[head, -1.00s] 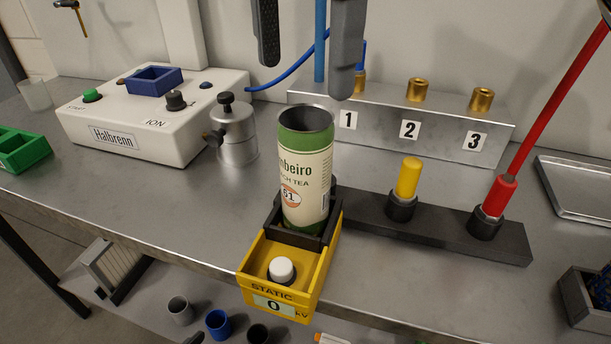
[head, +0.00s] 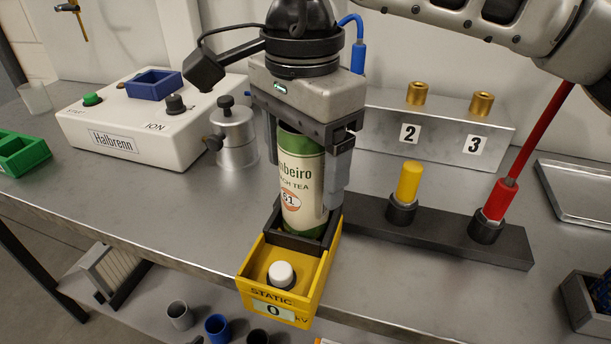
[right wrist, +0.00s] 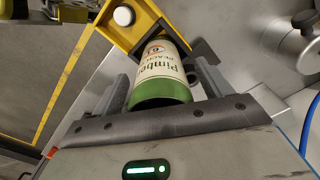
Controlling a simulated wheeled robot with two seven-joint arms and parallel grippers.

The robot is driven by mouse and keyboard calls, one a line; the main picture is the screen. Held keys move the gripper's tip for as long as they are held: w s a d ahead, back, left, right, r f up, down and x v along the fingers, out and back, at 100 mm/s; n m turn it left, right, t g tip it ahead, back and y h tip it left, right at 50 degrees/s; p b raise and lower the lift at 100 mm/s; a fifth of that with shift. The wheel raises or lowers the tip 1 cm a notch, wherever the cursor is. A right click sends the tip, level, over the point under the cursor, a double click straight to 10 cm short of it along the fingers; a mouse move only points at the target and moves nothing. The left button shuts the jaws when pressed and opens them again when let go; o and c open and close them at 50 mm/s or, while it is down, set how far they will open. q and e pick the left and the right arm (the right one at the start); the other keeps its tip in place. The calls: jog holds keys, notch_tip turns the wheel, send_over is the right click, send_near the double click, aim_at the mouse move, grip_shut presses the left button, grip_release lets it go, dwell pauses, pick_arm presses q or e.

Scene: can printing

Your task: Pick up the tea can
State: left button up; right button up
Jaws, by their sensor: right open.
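The tea can (head: 301,190), green and cream with a printed label, stands upright in the black holder at the back of the yellow static meter (head: 262,262). My right gripper (head: 310,190) is lowered over the can from above, with its fingers open on either side of it. In the right wrist view the can (right wrist: 160,75) lies between the open fingers (right wrist: 160,95), and the green rim end is close to the palm. My left gripper is not in view.
Behind are a white Halbrenn box (head: 150,118), a metal canister (head: 234,132) and a numbered panel (head: 440,128) with brass posts. To the right, a dark bar (head: 450,236) holds a yellow plug (head: 409,180) and a red plug (head: 497,198). Bare table lies left of the can.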

jog(key=c, duration=1.1)
jog(key=shift+r, duration=0.15)
